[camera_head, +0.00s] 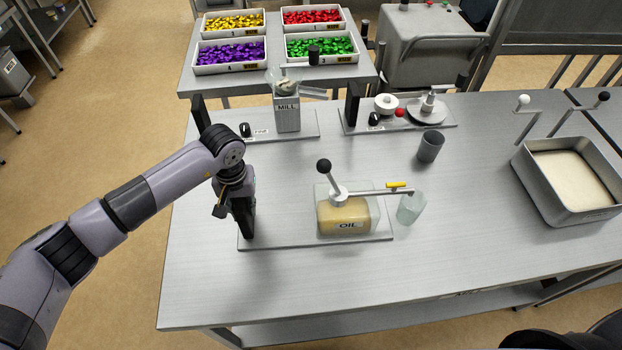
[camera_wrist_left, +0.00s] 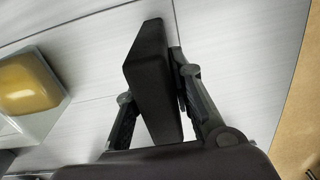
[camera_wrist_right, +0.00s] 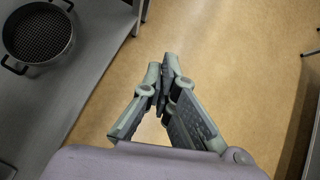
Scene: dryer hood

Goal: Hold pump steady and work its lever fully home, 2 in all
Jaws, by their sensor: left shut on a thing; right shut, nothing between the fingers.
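The pump (camera_head: 346,216) is a clear box of yellow oil marked OIL, standing on a grey base plate (camera_head: 285,244). Its lever (camera_head: 328,178) has a black ball knob and stands up, leaning a little left. A spout with a yellow piece reaches right over a clear cup (camera_head: 411,208). My left gripper (camera_head: 243,212) is shut on the black upright block (camera_wrist_left: 150,80) at the plate's left end. The pump also shows at the left of the left wrist view (camera_wrist_left: 30,88). My right gripper (camera_wrist_right: 167,75) is shut and empty, above the floor in its wrist view.
A grey cup (camera_head: 430,146) stands behind the clear cup. A mill (camera_head: 287,113) and another device (camera_head: 427,110) stand at the back. A metal pan (camera_head: 545,190) is at right. A dark round basket (camera_wrist_right: 38,33) shows in the right wrist view. The front table is clear.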

